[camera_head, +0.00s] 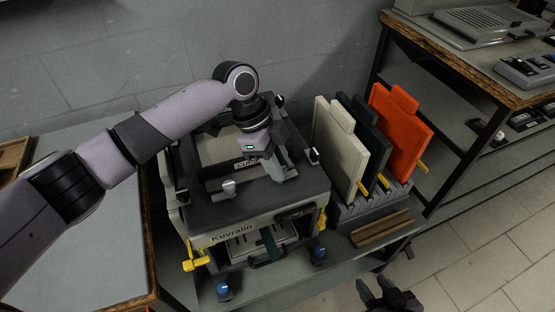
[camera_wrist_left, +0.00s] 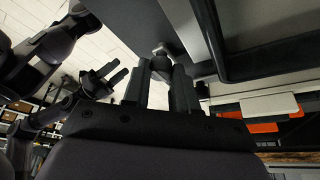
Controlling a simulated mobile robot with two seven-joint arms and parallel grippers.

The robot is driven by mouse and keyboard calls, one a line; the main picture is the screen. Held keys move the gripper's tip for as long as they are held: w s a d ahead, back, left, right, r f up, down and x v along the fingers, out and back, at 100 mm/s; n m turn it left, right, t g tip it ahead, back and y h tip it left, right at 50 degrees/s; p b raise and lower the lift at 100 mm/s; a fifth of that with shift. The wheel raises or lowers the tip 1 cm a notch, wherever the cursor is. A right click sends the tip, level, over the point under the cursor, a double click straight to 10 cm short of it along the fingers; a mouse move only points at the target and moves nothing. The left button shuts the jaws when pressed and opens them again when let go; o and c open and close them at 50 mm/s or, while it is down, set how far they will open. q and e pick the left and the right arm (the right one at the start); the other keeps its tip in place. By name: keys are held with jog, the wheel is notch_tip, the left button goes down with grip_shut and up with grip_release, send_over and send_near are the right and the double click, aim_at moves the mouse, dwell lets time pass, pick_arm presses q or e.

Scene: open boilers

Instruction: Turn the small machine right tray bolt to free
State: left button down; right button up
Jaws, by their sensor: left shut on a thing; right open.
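The small machine (camera_head: 255,212), dark grey with a pale front marked "Kuvralin", stands on a low bench. My left gripper (camera_head: 281,174) reaches down to the front right of its top. In the left wrist view its fingers (camera_wrist_left: 163,75) are shut on a small grey bolt (camera_wrist_left: 160,50), the right tray bolt, at their tips. The gripper hides this bolt in the head view. A similar silver bolt (camera_head: 229,187) stands upright at the front left of the top. My right gripper (camera_head: 388,292) is open and empty at the bottom edge; it also shows in the left wrist view (camera_wrist_left: 112,75).
Right of the machine, a rack (camera_head: 372,201) holds upright cream (camera_head: 335,148), dark green and orange (camera_head: 399,130) panels. Yellow handles (camera_head: 194,260) and blue knobs (camera_head: 223,291) stick out at the machine's front. The floor at right is clear.

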pick_arm(q)
jog(key=shift+f+m, duration=0.1)
jog(key=shift+m, duration=0.4)
jog(key=c, duration=0.9)
grip_release()
jog(key=v, duration=0.7)
jog(key=shift+w, duration=0.1)
